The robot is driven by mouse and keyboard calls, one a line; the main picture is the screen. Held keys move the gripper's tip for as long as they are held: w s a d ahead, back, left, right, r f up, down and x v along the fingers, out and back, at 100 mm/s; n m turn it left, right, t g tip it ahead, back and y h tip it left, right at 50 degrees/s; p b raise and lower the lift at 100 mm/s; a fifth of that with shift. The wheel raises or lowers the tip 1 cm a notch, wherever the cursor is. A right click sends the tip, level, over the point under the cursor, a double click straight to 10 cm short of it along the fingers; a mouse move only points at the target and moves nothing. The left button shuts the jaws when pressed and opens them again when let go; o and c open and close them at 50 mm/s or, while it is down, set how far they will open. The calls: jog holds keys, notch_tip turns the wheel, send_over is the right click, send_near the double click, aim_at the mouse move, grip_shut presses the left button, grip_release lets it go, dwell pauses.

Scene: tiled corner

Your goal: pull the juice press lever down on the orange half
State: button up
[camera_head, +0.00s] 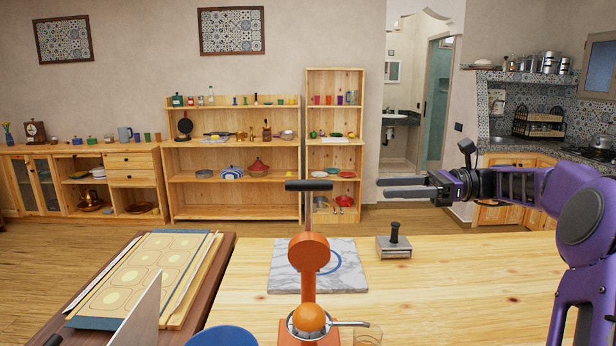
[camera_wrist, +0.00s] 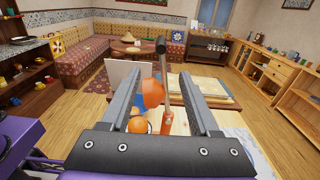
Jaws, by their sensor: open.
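The orange juice press (camera_head: 309,252) stands at the front of the wooden table, its lever raised. The lever's dark crossbar handle (camera_head: 309,186) is at the top. The orange half (camera_head: 309,318) sits cut side hidden on the press, below the round pivot. My gripper (camera_head: 381,188) is open and empty, to the right of the handle at about its height, fingers pointing left, with a gap between. In the wrist view the lever handle (camera_wrist: 160,47) shows beyond and between my open fingertips (camera_wrist: 160,72); the orange half (camera_wrist: 138,125) shows lower down.
A marble slab (camera_head: 346,278) lies behind the press, with a metal tamper-like block (camera_head: 394,242) to its right. A glass (camera_head: 367,335) stands by the press's spout. A patterned board (camera_head: 150,275) and blue plate (camera_head: 222,337) are at left.

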aim_at(309, 187)
jog(key=a, duration=0.8)
jog(key=a+b, duration=0.1)
jog(key=a, duration=0.7)
jog(key=shift+w+a+r, duration=0.1)
jog(key=shift+a+r, duration=0.1)
jog(key=shift+a, duration=0.1)
grip_shut()
dwell(0.8)
